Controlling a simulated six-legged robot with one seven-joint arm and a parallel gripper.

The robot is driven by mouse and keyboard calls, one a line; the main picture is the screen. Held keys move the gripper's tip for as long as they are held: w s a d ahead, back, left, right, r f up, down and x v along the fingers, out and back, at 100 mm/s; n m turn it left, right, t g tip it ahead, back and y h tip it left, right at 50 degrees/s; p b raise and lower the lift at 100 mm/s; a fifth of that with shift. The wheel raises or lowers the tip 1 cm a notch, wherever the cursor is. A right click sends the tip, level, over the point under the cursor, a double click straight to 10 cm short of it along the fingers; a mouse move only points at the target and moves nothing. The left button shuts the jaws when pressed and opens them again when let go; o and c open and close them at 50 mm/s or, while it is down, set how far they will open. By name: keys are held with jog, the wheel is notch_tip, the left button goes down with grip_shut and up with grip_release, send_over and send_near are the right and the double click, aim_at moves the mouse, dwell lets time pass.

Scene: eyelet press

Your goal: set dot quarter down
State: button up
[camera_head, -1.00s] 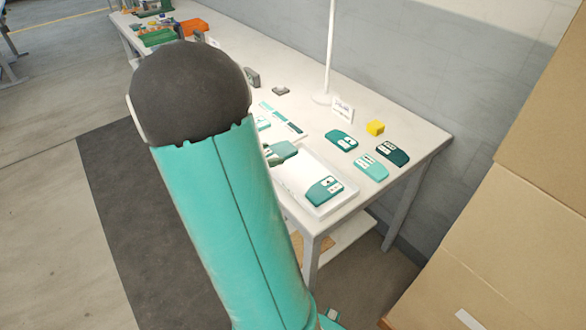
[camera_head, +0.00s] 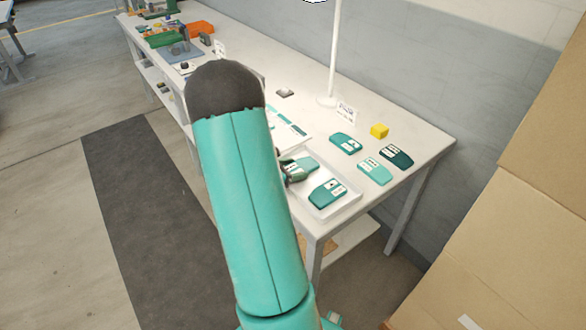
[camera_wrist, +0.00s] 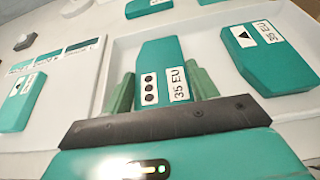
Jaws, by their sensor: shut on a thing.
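The dot quarter is a teal shoe-shaped piece (camera_wrist: 158,62) with a three-dot label and a "35 EU" label. My gripper (camera_wrist: 164,92) is shut on it, one green finger on each side. In the head view the dot quarter (camera_head: 306,165) is over the rear part of the white tray (camera_head: 352,195). I cannot tell whether it touches the tray floor. My gripper (camera_head: 291,170) is partly hidden by my arm there. A second teal quarter (camera_head: 327,193) lies in the front of the tray; in the wrist view (camera_wrist: 250,62) it has a triangle label.
Several more quarters lie right of the tray, one mid-teal (camera_head: 345,144), one light (camera_head: 374,171), one dark (camera_head: 396,156). A swatch board (camera_wrist: 62,68) with another quarter (camera_wrist: 20,103) lies left of the tray.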

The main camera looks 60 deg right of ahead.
jog(key=o, duration=0.5)
jog(key=shift+f, duration=0.15)
jog(key=o, duration=0.5)
jog(key=shift+c, duration=0.2)
jog(key=shift+w+a+r, duration=0.1)
jog(key=shift+w+r, duration=0.05)
jog(key=shift+r, duration=0.1)
jog(key=w+a+r+m+y, duration=0.1)
jog(key=w+a+r, duration=0.15)
jog(key=a, duration=0.25)
jog(key=w+a+r+m+t, duration=0.1)
jog(key=a+r, duration=0.3)
jog(key=a, duration=0.2)
jog(key=w+a+r+m+y, duration=0.1)
jog(key=w+a+r, duration=0.15)
jog(key=a, duration=0.25)
jog(key=s+a+r+m+t+y, duration=0.1)
jog(key=a+r+m+t+y, duration=0.2)
jog(key=a, duration=0.7)
jog(key=s+a+r+m+t+y, duration=0.1)
jog(key=a+r+m+t+y, duration=0.2)
jog(key=a+r, duration=0.3)
jog(key=s+a+r+m+t+y, duration=0.1)
jog(key=a+r+m+t+y, duration=0.2)
jog(key=a, duration=1.3)
jog(key=shift+a+r+m+t+y, duration=0.15)
jog(key=shift+r+m+t+y, duration=0.25)
jog(key=shift+r+t, duration=0.45)
